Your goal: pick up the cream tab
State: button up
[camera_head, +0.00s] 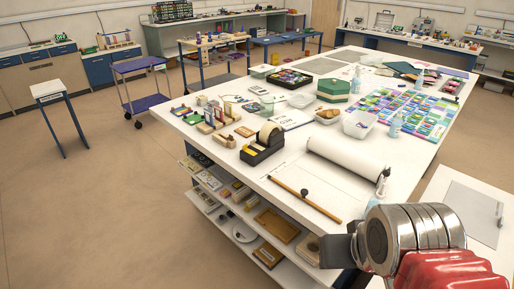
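I cannot single out the cream tab with certainty. Small cream and tan pieces (245,131) lie near the left corner of the big white worktable (285,190), in front of a row of small upright coloured pieces (218,112). The end of my arm shows large at the lower right, with metal wrist rings and a red sleeve. A dark flat part at its left end may belong to my gripper (336,251). It is over the near edge of the table, well apart from the small pieces. Its fingertips cannot be made out, and nothing held is visible.
A black tape dispenser (262,147), a white paper roll (347,158) and a brown rod (305,198) lie near the table's front. Clear bins (360,124), a green box (333,90) and coloured glass samples (415,112) stand behind. Open floor (90,215) is at left.

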aim_at(252, 142)
jog(key=z, duration=0.05)
jog(key=k, duration=0.5)
jog(key=u, duration=0.4)
jog(key=i, duration=1.05)
jog(key=u, duration=1.35)
jog(key=i, duration=0.9)
jog(key=u, duration=0.55)
